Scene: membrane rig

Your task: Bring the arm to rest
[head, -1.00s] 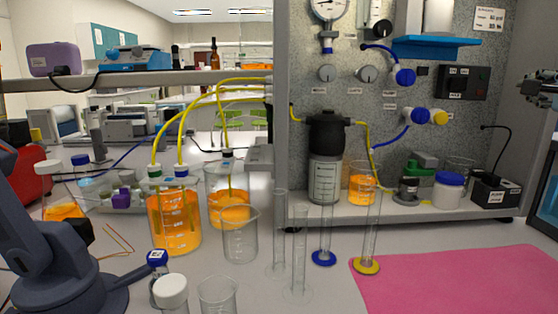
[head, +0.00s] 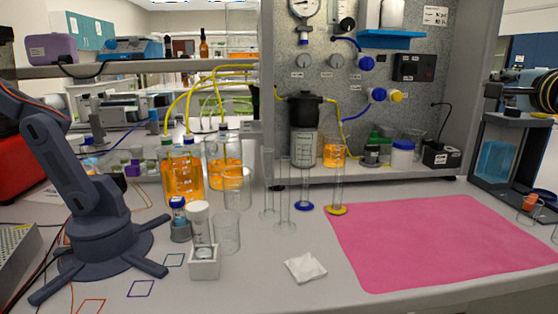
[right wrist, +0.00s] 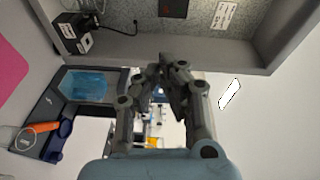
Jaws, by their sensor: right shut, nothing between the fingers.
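My right gripper (head: 497,90) is at the right edge of the head view, raised in front of a dark-framed device with a blue panel (head: 495,160). In the right wrist view the gripper (right wrist: 168,72) has its fingers together with nothing between them. The device's blue panel also shows in the right wrist view (right wrist: 88,85), left of the fingers. My left gripper is not in view.
A pink mat (head: 440,240) covers the right bench. A rig panel (head: 430,110) stands behind it. Glass cylinders (head: 285,200), a white-capped tube in a block (head: 204,265) and a white cloth (head: 305,267) stand or lie nearer. A dark bench arm (head: 90,220) is at left.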

